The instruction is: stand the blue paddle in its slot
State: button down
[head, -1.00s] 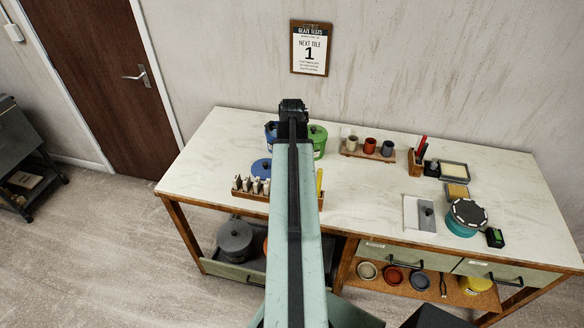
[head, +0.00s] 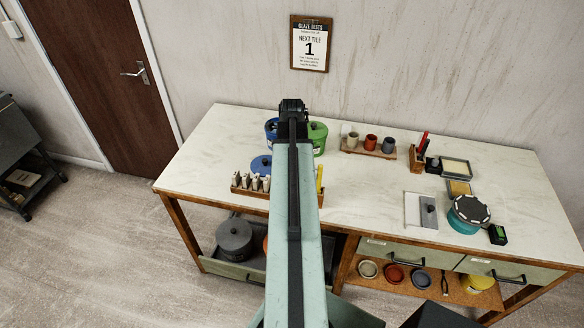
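I cannot make out the blue paddle; my arm covers the middle of the table. A wooden rack (head: 238,190) stands at the table's front left, holding several pale upright pieces (head: 255,183) left of my arm and a yellow upright piece (head: 319,178) right of it. The stretch of rack between them is hidden, so I cannot see the blue paddle's slot. My arm reaches forward over the rack and ends in a dark joint in front of the blue and green containers. My gripper's fingers are hidden beyond or beneath it.
A blue container (head: 271,132) and a green one (head: 318,137) stand behind my arm's end, with a blue lid (head: 261,164) nearer. A cup tray (head: 368,151), a tool holder (head: 417,160) and a teal drum (head: 467,218) stand right.

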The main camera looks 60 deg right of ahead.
jog(key=shift+f, duration=0.15)
jog(key=c, duration=1.3)
grip_release()
notch_tip(320, 180, up, 7)
jog(key=p, duration=0.7)
